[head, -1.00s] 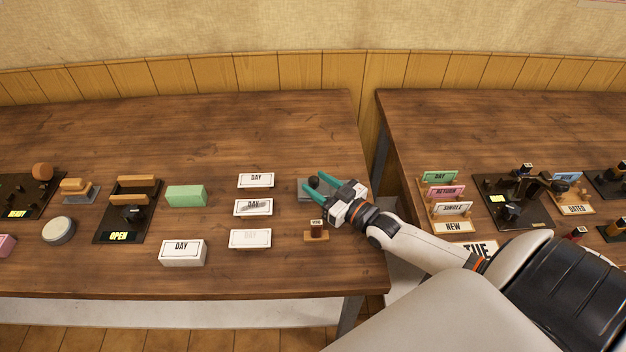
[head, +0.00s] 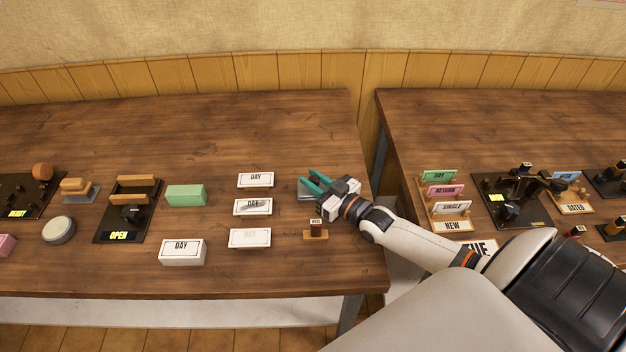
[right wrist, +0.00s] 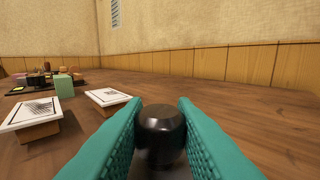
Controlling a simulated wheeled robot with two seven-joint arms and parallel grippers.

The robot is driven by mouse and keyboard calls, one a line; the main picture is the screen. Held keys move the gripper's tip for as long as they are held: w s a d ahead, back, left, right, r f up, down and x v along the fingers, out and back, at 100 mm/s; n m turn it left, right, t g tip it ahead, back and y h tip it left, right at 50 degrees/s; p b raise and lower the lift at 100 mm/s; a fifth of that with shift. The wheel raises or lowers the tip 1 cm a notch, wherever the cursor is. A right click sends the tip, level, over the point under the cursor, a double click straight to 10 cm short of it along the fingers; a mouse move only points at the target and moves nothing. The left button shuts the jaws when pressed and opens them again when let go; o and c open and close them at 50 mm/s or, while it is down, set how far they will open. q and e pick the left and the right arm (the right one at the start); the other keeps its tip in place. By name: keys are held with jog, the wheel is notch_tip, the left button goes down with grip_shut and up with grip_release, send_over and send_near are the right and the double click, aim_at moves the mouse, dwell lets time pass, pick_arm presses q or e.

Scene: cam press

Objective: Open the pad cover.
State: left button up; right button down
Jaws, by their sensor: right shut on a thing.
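The pad cover (head: 305,196) is a flat grey piece near the right end of the left table, mostly hidden under my right gripper. Its round dark knob (right wrist: 161,128) stands between the teal fingers in the right wrist view. My right gripper (head: 313,184) is shut on this knob, with a finger on each side. Whether the cover is lifted at all cannot be told. My left gripper is not in view.
A small stamp on a wooden base (head: 316,232) stands just in front of the gripper. White DAY cards (head: 255,180) lie to the left, with a green block (head: 186,195) beyond them. A gap separates the right table (head: 480,110).

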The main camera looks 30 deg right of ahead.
jog(key=s+d, duration=0.1)
jog(key=d, duration=0.1)
jog(key=s+d, duration=0.1)
jog(key=d, duration=0.1)
jog(key=s+d, duration=0.2)
jog(key=shift+d+p, duration=0.25)
jog(key=shift+p, duration=0.05)
jog(key=c, duration=1.2)
grip_release()
jog(key=shift+w+a, duration=0.1)
jog(key=v, duration=0.7)
jog(key=shift+s, duration=0.3)
